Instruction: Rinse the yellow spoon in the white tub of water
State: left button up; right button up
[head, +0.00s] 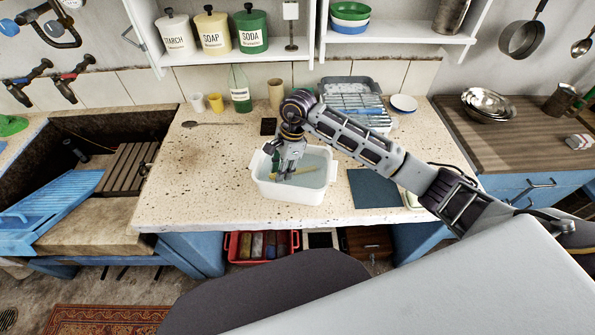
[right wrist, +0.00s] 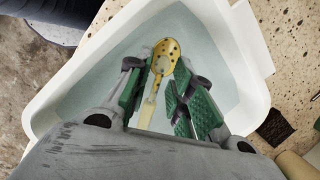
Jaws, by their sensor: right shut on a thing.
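The white tub (head: 291,192) stands on the speckled stone counter and holds clear water. My right gripper (head: 284,172) reaches down into the tub from above. It is shut on the yellow spoon (right wrist: 163,62), whose perforated bowl points away from the gripper. The spoon's handle runs back between the green finger pads of the right gripper (right wrist: 165,92). In the head view a small yellow part of the spoon (head: 305,170) shows inside the tub, low at the water. How deep it sits is hard to tell. My left gripper is out of view.
A dish rack (head: 352,97) stands behind my right arm. A blue-grey mat (head: 375,188) lies right of the tub. The counter left of the tub is clear.

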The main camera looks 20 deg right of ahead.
jog(key=shift+p+v, duration=0.4)
jog(key=shift+v, duration=0.4)
jog(key=shift+a+r, duration=0.15)
jog(key=shift+r, duration=0.2)
jog(key=shift+r+p, duration=0.4)
jog(key=shift+r, duration=0.2)
jog(key=shift+a+p+v, duration=0.2)
jog(key=shift+p+v, duration=0.15)
jog(key=shift+v, duration=0.5)
jog(key=shift+r, duration=0.65)
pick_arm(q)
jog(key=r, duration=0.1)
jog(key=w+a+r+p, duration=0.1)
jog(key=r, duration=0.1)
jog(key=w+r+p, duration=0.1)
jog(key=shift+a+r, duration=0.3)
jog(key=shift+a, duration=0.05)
pick_arm(e)
jog(key=v, duration=0.2)
jog(key=a+v, duration=0.1)
jog(key=shift+d+r, duration=0.1)
jog(key=shift+r, duration=0.4)
